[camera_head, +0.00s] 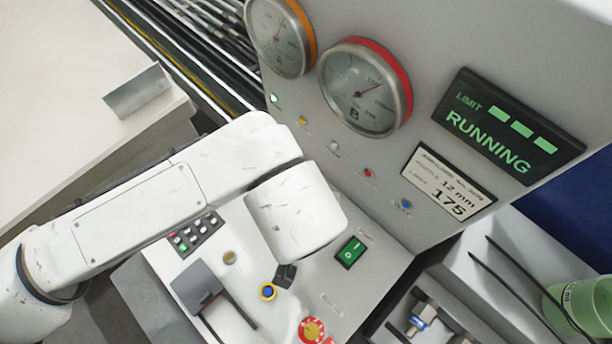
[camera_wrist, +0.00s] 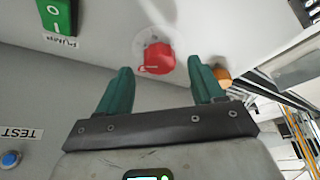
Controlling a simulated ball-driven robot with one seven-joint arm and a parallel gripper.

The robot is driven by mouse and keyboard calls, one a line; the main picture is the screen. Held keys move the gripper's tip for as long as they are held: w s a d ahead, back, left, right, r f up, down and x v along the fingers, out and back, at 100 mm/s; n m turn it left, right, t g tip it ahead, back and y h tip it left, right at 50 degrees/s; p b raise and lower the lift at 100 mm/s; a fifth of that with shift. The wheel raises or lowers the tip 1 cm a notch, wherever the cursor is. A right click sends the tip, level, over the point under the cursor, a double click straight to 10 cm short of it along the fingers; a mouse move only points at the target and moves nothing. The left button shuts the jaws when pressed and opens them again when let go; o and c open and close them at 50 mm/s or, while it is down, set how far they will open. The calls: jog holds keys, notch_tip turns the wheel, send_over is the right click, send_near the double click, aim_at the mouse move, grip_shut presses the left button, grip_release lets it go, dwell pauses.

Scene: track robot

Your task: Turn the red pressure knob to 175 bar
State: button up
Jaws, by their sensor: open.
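The red pressure knob (camera_wrist: 158,60) sits on the pale panel in the wrist view, with a light pointer line toward its left side. My gripper (camera_wrist: 161,70) is open, with its green fingers apart on either side of the knob's lower part in the picture. I cannot tell whether either finger touches it. In the head view my white arm hides the knob and the gripper. The red-rimmed gauge (camera_head: 362,88) has its needle toward the upper right; its scale is too small to read. The plate (camera_head: 448,183) reads 175, and the display (camera_head: 508,125) reads RUNNING.
An orange knob (camera_wrist: 223,76) is close behind the right finger. A green rocker switch (camera_wrist: 57,14) is at the upper left; it also shows in the head view (camera_head: 350,252). A blue button (camera_wrist: 11,159) labelled TEST is lower left. A red-and-yellow button (camera_head: 313,330) is at the console's front.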

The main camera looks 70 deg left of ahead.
jog(key=shift+x, duration=1.2)
jog(key=shift+c, duration=0.4)
jog(key=c, duration=1)
jog(key=m+t, duration=0.1)
jog(key=m, duration=0.1)
jog(key=shift+s+m+h+b, duration=0.1)
jog(key=shift+m+h+b, duration=0.2)
jog(key=shift+m+b, duration=0.1)
jog(key=shift+s+a+m+t+h+b, duration=0.1)
jog(key=shift+m+t+h+b, duration=0.35)
jog(key=shift+m, duration=1.05)
